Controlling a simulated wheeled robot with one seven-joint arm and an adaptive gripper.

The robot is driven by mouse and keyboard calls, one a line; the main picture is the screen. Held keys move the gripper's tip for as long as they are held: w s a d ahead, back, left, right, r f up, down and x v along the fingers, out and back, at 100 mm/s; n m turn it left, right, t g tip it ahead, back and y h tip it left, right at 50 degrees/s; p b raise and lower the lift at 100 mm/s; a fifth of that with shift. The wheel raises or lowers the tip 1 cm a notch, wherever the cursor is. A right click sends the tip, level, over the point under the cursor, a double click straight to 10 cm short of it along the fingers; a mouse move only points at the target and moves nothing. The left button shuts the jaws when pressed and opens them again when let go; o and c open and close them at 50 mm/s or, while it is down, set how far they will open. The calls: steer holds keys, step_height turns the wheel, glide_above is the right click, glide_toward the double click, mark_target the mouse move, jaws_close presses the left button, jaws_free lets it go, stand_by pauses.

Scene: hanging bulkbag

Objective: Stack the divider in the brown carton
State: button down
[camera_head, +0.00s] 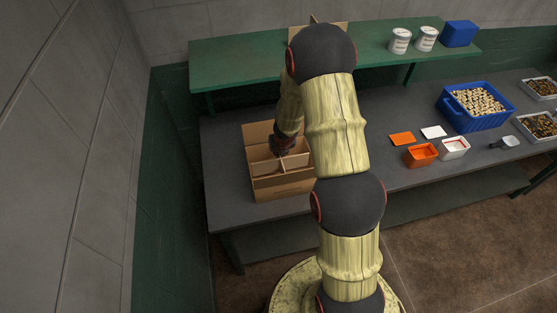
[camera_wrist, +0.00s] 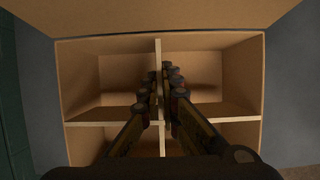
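The brown carton (camera_head: 285,186) stands open on the grey bench in the head view, with flaps raised. It fills the wrist view too, where its right wall (camera_wrist: 252,85) shows. A light brown cross-shaped divider (camera_wrist: 90,124) sits inside the carton and parts it into compartments. Its top edges look about level with the carton's rim. My gripper (camera_wrist: 161,85) reaches down into the carton, one finger on each side of the divider's middle panel. The fingers are close together on that panel near its crossing. In the head view my gripper (camera_head: 283,146) is partly hidden by my arm.
A green shelf (camera_head: 240,50) runs above the back of the bench (camera_head: 225,150), with two white cans (camera_head: 400,40) and a blue box (camera_head: 459,33). Right of the carton are an orange bin (camera_head: 420,155), a white bin (camera_head: 454,148) and a blue crate (camera_head: 449,108). A wall stands left.

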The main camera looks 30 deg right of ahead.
steer(key=shift+f+b, duration=1.3)
steer(key=shift+f, duration=0.4)
steer(key=shift+f+b, duration=0.35)
steer(key=shift+f, duration=0.05)
steer(key=c, duration=2)
jaws_free()
steer(key=shift+c, duration=0.2)
steer(key=shift+r, duration=0.15)
